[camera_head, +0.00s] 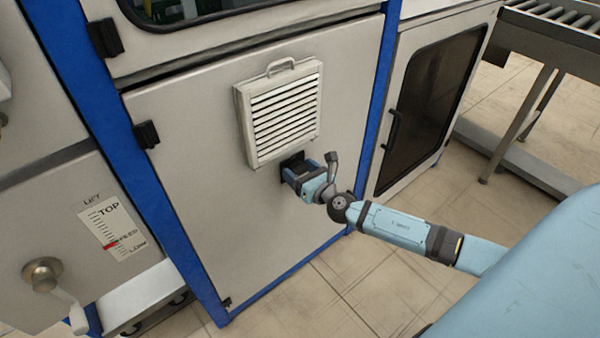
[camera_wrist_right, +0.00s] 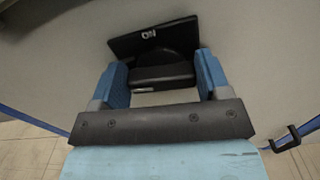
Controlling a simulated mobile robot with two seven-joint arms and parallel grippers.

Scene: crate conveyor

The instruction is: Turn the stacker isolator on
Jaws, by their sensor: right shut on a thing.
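The stacker isolator (camera_head: 293,161) is a black switch on the light grey cabinet door, just below the louvred vent. In the right wrist view its black plate (camera_wrist_right: 150,38) carries the word ON, and a black handle (camera_wrist_right: 160,77) stands out from it. My right gripper (camera_head: 296,175) is at the switch and mostly covers it in the head view. In the right wrist view its two blue fingers (camera_wrist_right: 162,82) are on either side of the handle, shut on it. My left gripper is not in view.
The louvred vent (camera_head: 280,112) with a top handle sits right above the switch. A blue frame post (camera_head: 375,110) and a dark-windowed door (camera_head: 430,100) are to the right. A lift panel with a crank (camera_head: 55,290) is at the left. Tiled floor (camera_head: 350,290) lies below.

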